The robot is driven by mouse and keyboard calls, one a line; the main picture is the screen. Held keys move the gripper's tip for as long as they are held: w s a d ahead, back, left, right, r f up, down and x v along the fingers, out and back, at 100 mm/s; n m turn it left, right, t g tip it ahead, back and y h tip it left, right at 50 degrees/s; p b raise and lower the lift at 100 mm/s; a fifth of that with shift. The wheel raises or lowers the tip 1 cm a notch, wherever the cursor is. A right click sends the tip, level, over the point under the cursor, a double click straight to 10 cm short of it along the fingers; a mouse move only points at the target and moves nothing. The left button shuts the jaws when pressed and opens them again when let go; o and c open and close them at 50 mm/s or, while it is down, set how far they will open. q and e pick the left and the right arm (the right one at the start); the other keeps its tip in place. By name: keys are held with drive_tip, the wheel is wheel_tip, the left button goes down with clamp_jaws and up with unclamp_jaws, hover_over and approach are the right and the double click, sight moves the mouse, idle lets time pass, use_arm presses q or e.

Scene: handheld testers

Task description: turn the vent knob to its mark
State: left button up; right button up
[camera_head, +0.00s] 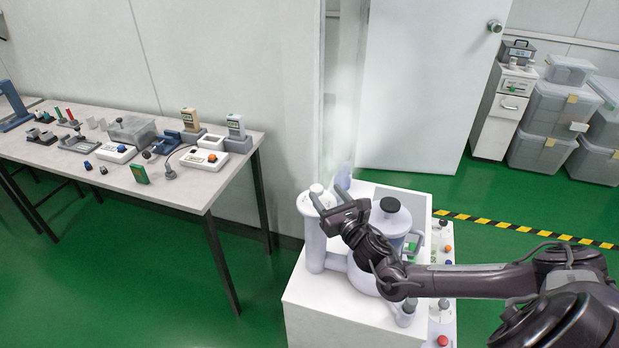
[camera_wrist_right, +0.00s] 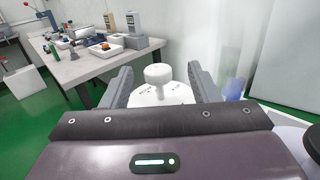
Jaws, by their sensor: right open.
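The vent knob (camera_head: 316,189) is a small white knob on top of a white column (camera_head: 314,243) at the left of the apparatus. In the right wrist view the vent knob (camera_wrist_right: 158,76) stands upright on a round white cap (camera_wrist_right: 161,97) with small dark markings; which is the mark I cannot tell. My right gripper (camera_head: 329,199) is open at the column's top. In the wrist view its grey fingers stand on both sides of the knob, with gaps left and right. Whether the knob is level with the fingertips is unclear. My left gripper is not in view.
A grey vessel with a black cap (camera_head: 390,204) stands close beside the right gripper on the white cabinet (camera_head: 330,308). A long table (camera_head: 185,189) with several handheld testers is at left. A white door (camera_head: 425,90) and grey bins (camera_head: 548,110) are behind.

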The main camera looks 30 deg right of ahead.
sight(319, 190)
drive_tip(key=w, duration=0.3)
drive_tip(key=shift+a+f, duration=0.4)
drive_tip(key=w, duration=0.2)
drive_tip(key=w+d, duration=0.1)
drive_tip(key=w, duration=0.1)
drive_tip(key=shift+f, duration=0.15)
drive_tip(key=shift+w, duration=0.25)
drive_tip(key=shift+s, duration=0.1)
drive_tip(key=shift+f, duration=0.1)
drive_tip(key=c, duration=1)
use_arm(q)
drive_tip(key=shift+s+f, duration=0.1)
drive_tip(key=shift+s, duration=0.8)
use_arm(e)
drive_tip(key=shift+o, duration=0.2)
